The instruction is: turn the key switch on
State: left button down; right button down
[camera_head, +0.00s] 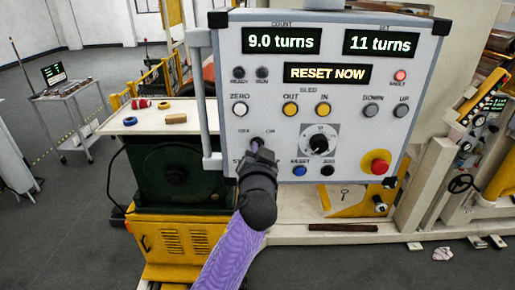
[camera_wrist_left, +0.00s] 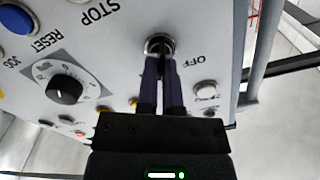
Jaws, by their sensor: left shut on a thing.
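The key switch (camera_wrist_left: 158,44) is a round metal-rimmed switch on the light grey control panel (camera_head: 225,75), beside the OFF label. In the head view my left gripper and forearm cover most of it, below the OFF and ON labels. My left gripper (camera_head: 257,147) reaches up to the panel at the switch. In the left wrist view the two dark fingers (camera_wrist_left: 162,58) are shut on the key at the switch; the key itself is mostly hidden between them. I cannot tell the key's angle. My right gripper is not in view.
The panel displays (camera_head: 327,73) read 9.0 turns, 11 turns and RESET NOW. A red stop button (camera_head: 376,163), a black dial (camera_head: 319,143) and a blue reset button (camera_head: 299,170) sit right of the gripper. A vertical grey handle (camera_head: 203,100) stands close on the left.

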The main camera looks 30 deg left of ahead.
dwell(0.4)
pick_arm(q)
jog(key=c, duration=0.8)
grip_release()
jog(key=b+v, duration=0.2)
jog(key=v, duration=0.8)
